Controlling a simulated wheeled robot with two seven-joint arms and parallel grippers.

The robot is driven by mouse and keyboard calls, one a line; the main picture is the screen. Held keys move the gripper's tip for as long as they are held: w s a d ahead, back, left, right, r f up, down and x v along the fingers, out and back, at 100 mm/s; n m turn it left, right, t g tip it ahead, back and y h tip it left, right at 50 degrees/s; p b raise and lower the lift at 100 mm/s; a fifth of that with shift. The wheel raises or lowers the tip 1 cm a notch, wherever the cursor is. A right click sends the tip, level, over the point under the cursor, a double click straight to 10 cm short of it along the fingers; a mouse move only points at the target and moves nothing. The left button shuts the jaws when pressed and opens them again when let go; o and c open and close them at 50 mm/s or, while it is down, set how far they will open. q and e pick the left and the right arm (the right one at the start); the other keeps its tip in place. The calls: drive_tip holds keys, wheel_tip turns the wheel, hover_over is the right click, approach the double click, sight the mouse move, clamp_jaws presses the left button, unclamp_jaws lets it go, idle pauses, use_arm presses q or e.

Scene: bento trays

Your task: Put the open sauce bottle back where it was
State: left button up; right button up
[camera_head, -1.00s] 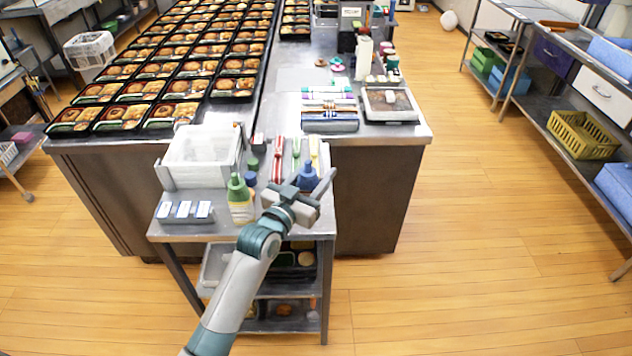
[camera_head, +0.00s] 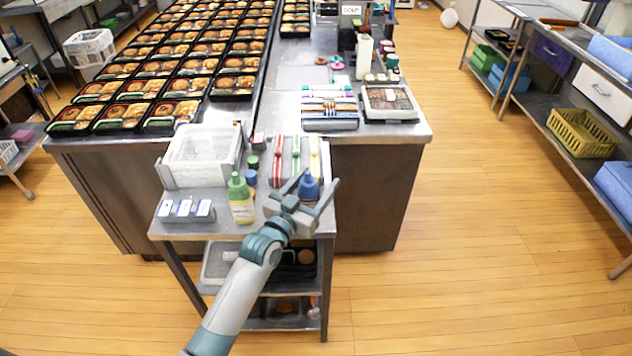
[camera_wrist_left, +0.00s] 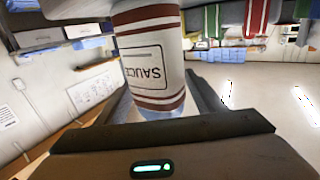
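A blue-topped bottle (camera_head: 308,188) stands at the front right of the small side table (camera_head: 222,229). In the left wrist view the bottle (camera_wrist_left: 150,62) carries a white label with dark red bands and the word SAUCE. My left gripper (camera_head: 312,190) is open, with its fingers spread on either side of the bottle. In the wrist view gaps show between the bottle and the fingers (camera_wrist_left: 160,95). The bottle's lower part is hidden by the gripper in the head view. A green bottle (camera_head: 240,200) with a pale label stands to the left. My right gripper is not in view.
A white bin (camera_head: 203,155) stands behind the green bottle. Small blue (camera_head: 251,178) and green (camera_head: 253,162) round pieces lie beside it. Red, green and yellow strips (camera_head: 296,158) lie behind the gripper.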

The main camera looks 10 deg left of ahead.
sight(303, 198)
use_arm(q)
drive_tip(key=shift+r, duration=0.15)
drive_tip(key=b+v, duration=0.2)
drive_tip(key=v, duration=0.9)
drive_tip(key=shift+s+a, duration=0.1)
drive_tip(key=shift+s, duration=0.4)
idle(1.0)
